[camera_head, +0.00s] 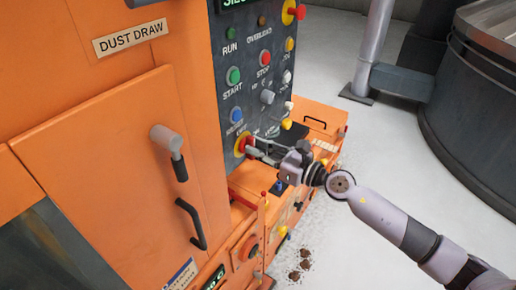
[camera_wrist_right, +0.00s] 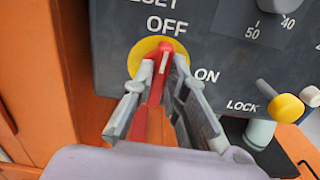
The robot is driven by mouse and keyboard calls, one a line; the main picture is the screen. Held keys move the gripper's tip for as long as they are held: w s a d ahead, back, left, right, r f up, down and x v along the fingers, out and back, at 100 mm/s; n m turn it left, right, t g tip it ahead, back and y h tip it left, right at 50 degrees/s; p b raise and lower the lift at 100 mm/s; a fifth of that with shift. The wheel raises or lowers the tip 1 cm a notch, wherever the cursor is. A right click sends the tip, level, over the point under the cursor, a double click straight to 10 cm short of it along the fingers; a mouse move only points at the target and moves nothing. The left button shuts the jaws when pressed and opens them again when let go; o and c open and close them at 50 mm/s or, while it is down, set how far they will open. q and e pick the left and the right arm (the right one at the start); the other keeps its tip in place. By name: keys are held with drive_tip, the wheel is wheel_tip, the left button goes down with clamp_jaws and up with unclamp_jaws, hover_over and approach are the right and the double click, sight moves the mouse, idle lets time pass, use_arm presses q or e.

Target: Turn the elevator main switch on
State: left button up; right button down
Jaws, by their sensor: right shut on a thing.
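The main switch (camera_wrist_right: 165,60) is a red rotary handle on a yellow disc (camera_wrist_right: 140,52), low on the dark control panel (camera_wrist_right: 230,40). Its white line points up, towards the OFF label (camera_wrist_right: 166,27); the ON label (camera_wrist_right: 207,75) is to its right. In the head view the switch (camera_head: 241,146) shows at the panel's lower left. My right gripper (camera_wrist_right: 158,80) is shut on the red handle, one grey finger on each side. In the head view my right gripper (camera_head: 254,148) reaches it from the right. The fingers partly cover the handle there. My left gripper is not in view.
Above the switch are a blue button (camera_head: 236,115), a green START button (camera_head: 233,76) and a red STOP button (camera_head: 265,57). A yellow knob (camera_wrist_right: 285,107) by the LOCK label sticks out right of the gripper. The orange cabinet door (camera_head: 110,170) stands at left.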

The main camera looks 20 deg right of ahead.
drive_tip(key=shift+w+d+f+m+p, duration=0.1)
drive_tip(key=shift+m+p, duration=1.2)
drive_tip(key=shift+m, duration=1.6)
drive_tip(key=shift+w+d+f+m+p, duration=0.1)
drive_tip(key=shift+m+p, duration=1.25)
drive_tip(key=shift+m, duration=1.55)
drive_tip(key=shift+w+d+f+m+p, duration=0.1)
drive_tip(key=shift+m+p, duration=1.2)
drive_tip(key=shift+m, duration=1.6)
drive_tip(key=shift+s, duration=0.1)
drive_tip(key=c, duration=1.6)
unclamp_jaws()
drive_tip(key=shift+f, duration=0.1)
drive_tip(key=v, duration=1.2)
